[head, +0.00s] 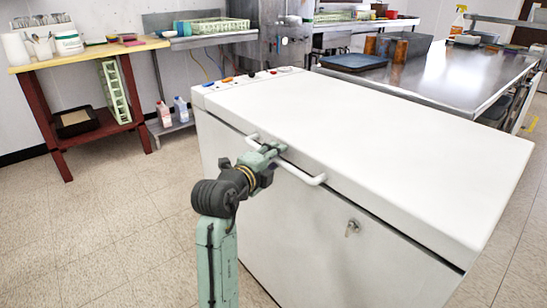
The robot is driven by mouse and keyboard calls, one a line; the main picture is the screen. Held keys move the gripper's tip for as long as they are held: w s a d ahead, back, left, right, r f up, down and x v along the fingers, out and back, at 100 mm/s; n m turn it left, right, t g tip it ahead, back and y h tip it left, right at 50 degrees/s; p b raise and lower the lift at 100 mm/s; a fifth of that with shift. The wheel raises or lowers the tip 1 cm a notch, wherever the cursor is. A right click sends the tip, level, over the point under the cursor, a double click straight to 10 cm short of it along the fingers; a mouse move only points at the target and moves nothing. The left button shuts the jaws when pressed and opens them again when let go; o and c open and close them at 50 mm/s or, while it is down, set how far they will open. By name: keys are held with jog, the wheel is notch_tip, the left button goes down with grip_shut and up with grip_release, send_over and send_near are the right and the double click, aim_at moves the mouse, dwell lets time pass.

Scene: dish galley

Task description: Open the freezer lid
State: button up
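The white chest freezer (290,215) stands in the middle of the head view. Its lid (370,130) lies down flat over the body, with a dark seam along the front edge. A white bar handle (305,177) runs along the front edge of the lid. My gripper (268,152) is at the handle, near its left half, with the arm coming up from below. The fingers are small and partly hidden against the handle, so I cannot tell whether they are closed around the bar. A key (352,227) sits in the lock on the freezer's front.
A wooden-topped table (90,52) with red legs stands at the back left, holding tubs and utensils. A steel counter (440,75) with trays runs behind the freezer on the right. The tiled floor (110,220) in front and to the left is clear.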

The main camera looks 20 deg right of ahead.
jog(key=shift+c, duration=0.5)
grip_shut()
dwell(0.3)
